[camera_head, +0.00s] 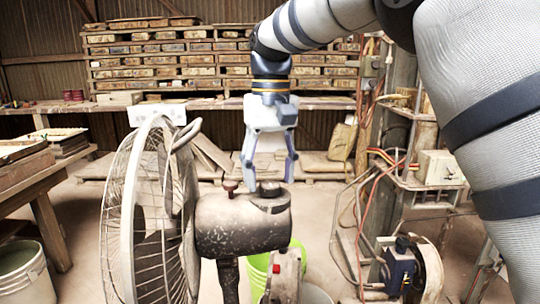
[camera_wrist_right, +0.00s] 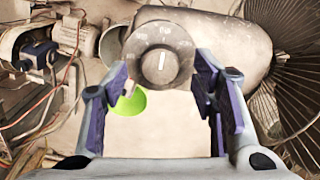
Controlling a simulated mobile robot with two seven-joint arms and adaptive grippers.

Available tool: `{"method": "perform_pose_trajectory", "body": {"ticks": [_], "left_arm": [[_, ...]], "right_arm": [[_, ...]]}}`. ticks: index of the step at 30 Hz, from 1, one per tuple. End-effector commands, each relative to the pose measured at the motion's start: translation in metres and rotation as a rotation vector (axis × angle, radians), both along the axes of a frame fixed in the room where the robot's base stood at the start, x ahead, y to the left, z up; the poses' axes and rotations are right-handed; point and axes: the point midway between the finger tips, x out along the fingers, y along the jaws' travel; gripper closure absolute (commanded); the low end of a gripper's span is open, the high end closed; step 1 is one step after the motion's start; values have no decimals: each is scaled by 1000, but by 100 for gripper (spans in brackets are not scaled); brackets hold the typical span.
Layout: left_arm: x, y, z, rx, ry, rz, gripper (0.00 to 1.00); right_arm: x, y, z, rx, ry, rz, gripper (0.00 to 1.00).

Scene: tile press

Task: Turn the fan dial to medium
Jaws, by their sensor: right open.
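The fan dial (camera_head: 270,189) is a round dark knob on top of the fan's worn brown motor housing (camera_head: 240,224). In the right wrist view the dial (camera_wrist_right: 160,67) shows from above, with a white pointer line on it and a marked grey plate around it. The marks are too small to read. My right gripper (camera_head: 269,174) points down over the dial, its fingers spread to either side. In the right wrist view the gripper (camera_wrist_right: 162,82) is open and empty, and the dial lies between and just beyond the fingertips. My left gripper is not in view.
The fan's wire cage (camera_head: 140,220) stands left of the housing, and a small post (camera_head: 230,187) rises beside the dial. A green bucket (camera_head: 257,272) is behind the fan. Cabled machinery (camera_head: 400,265) stands to the right, and a bench (camera_head: 40,180) to the left.

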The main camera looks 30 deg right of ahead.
Motion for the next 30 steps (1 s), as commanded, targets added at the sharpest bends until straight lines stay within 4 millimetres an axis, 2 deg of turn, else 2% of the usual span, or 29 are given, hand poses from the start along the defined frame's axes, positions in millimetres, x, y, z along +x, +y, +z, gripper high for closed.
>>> {"method": "perform_pose_trajectory", "body": {"ticks": [6,9,12,18,30], "left_arm": [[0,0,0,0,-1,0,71],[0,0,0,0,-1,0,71],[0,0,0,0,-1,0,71],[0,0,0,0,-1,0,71],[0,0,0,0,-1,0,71]], "right_arm": [[2,-1,62,-1,-8,0,47],[2,-2,84,-1,-4,0,47],[2,-2,96,-1,-3,0,47],[1,-2,107,0,0,0,47],[0,-2,108,0,-1,0,47]]}}
